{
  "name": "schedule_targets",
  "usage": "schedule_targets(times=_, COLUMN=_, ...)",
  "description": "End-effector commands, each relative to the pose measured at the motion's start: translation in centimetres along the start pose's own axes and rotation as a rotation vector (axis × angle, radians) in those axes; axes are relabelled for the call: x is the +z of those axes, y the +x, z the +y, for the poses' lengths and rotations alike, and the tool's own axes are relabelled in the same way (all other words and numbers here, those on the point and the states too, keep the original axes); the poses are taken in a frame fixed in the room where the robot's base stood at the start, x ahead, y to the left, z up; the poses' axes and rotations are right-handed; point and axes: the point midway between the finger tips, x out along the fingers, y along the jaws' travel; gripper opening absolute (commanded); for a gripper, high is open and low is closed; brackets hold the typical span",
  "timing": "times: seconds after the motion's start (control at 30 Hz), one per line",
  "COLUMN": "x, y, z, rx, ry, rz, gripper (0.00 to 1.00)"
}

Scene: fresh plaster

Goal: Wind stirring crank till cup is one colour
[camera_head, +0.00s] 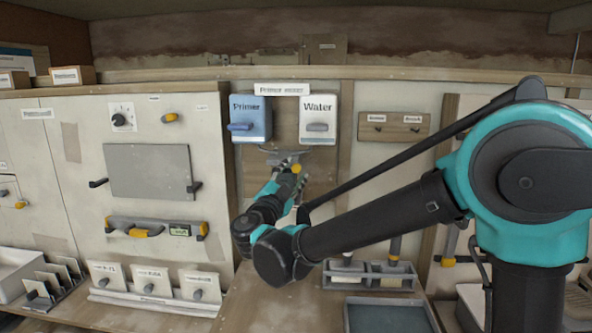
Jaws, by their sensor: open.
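The blue Primer dispenser (251,112) and the white Water dispenser (319,117) hang side by side under a "Primer mixer" sign (282,89). My gripper (286,158) is just below them, in front of the brown back panel, and is open. A small yellow knob (296,168) shows right at the gripper; it may be the crank's handle, but I cannot tell whether the fingers are around it or beside it. I cannot make out the cup or its colour; my gripper and arm cover much of the space below the dispensers.
A grey board (150,171) and a spirit level (157,228) hang on the left wall. Labelled holders (150,279) stand below. A grey caddy (371,274) and a shallow tray (389,316) sit right of centre. Bare worktop (265,301) shows at front centre.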

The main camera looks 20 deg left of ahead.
Motion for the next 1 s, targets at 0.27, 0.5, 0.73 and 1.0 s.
schedule_targets(times=0.27, x=0.0, y=2.1, z=0.0, rx=0.000, ry=0.000, rz=0.000, gripper=0.44)
schedule_targets(times=0.5, x=0.0, y=2.2, z=0.0, rx=0.000, ry=0.000, rz=0.000, gripper=0.44)
schedule_targets(times=0.73, x=0.0, y=2.2, z=0.0, rx=0.000, ry=0.000, rz=0.000, gripper=0.19)
schedule_targets(times=1.0, x=0.0, y=2.2, z=0.0, rx=0.000, ry=-0.001, rz=-0.001, gripper=0.00)
